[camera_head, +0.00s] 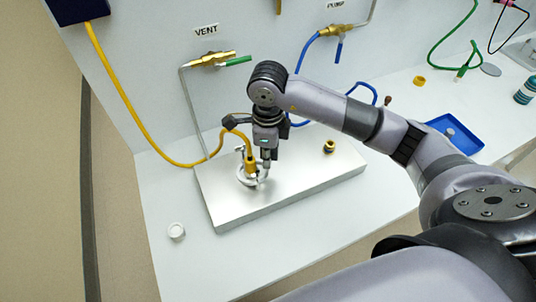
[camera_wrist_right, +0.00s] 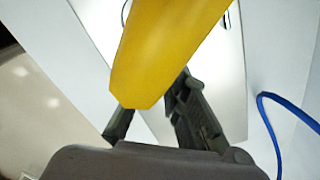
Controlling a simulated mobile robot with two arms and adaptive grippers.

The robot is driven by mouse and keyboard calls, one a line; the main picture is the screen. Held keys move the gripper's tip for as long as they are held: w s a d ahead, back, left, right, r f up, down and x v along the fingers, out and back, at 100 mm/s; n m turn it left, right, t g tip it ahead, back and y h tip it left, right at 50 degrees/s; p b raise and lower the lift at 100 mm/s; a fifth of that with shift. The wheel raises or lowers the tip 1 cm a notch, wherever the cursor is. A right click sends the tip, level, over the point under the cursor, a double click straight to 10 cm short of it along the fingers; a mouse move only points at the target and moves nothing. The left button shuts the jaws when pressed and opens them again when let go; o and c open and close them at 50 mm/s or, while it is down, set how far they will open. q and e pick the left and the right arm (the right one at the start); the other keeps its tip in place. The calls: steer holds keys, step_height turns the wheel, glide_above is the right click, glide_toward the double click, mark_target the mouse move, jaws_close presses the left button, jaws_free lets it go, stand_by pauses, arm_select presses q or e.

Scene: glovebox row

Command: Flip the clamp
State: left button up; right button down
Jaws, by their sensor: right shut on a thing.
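The clamp (camera_head: 242,179), a pale ring, sits around the base of a brass fitting (camera_head: 249,161) on the silver plate. A yellow hose runs into the top of this fitting. My right gripper (camera_head: 265,176) points down just right of the fitting, its fingertips at the right side of the clamp. It is shut on what appears to be a part of the clamp; the fingers hide most of that part. In the right wrist view the yellow hose (camera_wrist_right: 165,50) fills the middle and hides the fingertips. My left gripper is in neither view.
The silver plate (camera_head: 310,179) lies on a white worktop. A blue tray (camera_head: 462,141) is farther right. Vent (camera_head: 212,60) and pump valves are on the wall.

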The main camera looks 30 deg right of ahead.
steer(key=shift+w+a+f+n+b, duration=0.25)
steer(key=shift+w+n+b, duration=0.25)
steer(key=shift+n+b, duration=1)
steer(key=shift+w+a+r+b, duration=0.1)
steer(key=shift+r+b, duration=0.1)
steer(key=shift+b, duration=0.55)
steer(key=shift+r, duration=0.1)
steer(key=c, duration=1.6)
jaws_free()
steer(key=shift+o, duration=0.2)
step_height(320, 180, up, 12)
